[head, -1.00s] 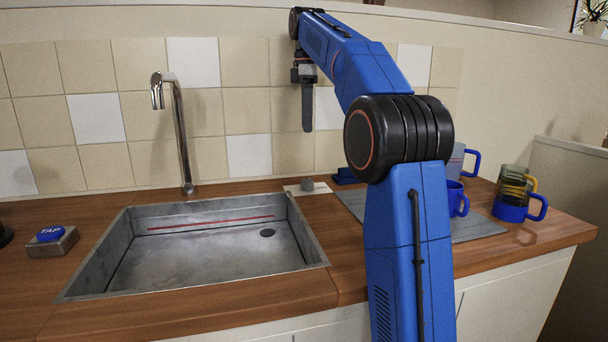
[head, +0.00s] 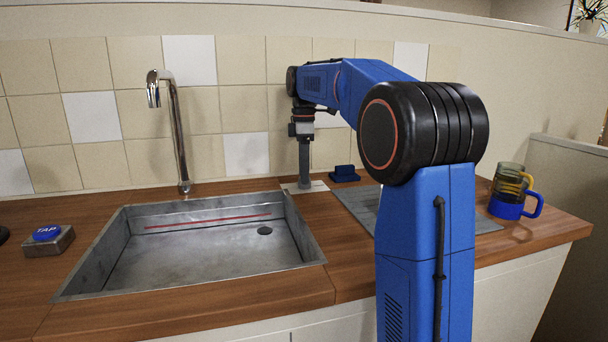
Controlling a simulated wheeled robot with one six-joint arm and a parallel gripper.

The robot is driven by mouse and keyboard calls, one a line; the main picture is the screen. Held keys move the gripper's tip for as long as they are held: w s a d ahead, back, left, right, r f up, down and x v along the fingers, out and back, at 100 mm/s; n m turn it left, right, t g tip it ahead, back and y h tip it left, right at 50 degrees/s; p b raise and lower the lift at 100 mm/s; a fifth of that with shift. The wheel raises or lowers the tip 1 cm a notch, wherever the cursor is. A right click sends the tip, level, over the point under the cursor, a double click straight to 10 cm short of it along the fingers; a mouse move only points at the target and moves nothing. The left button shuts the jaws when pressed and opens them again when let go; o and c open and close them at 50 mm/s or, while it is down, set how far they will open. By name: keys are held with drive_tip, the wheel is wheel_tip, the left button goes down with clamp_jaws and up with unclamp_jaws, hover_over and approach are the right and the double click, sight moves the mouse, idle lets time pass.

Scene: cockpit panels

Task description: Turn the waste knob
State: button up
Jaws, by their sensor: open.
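The waste knob was a small grey knob on a light square plate (head: 318,186) at the sink's back right corner; it is now mostly or wholly hidden behind my gripper's fingers. My gripper (head: 305,183) points straight down, with its fingertips at the plate, at the knob's place. The fingers are seen edge-on, so the gap between them does not show. I cannot tell whether they touch the knob or stand around it.
The metal sink (head: 190,283) with a drain hole is left of my gripper. The tap (head: 178,130) stands behind it. A blue TAP button (head: 47,232) is at the left. A dark blue block (head: 345,174), a grey mat (head: 487,224) and stacked mugs (head: 507,209) are to the right.

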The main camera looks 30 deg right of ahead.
drive_tip(key=shift+f, duration=0.6)
drive_tip(key=c, duration=1.1)
drive_tip(key=shift+o, duration=0.2)
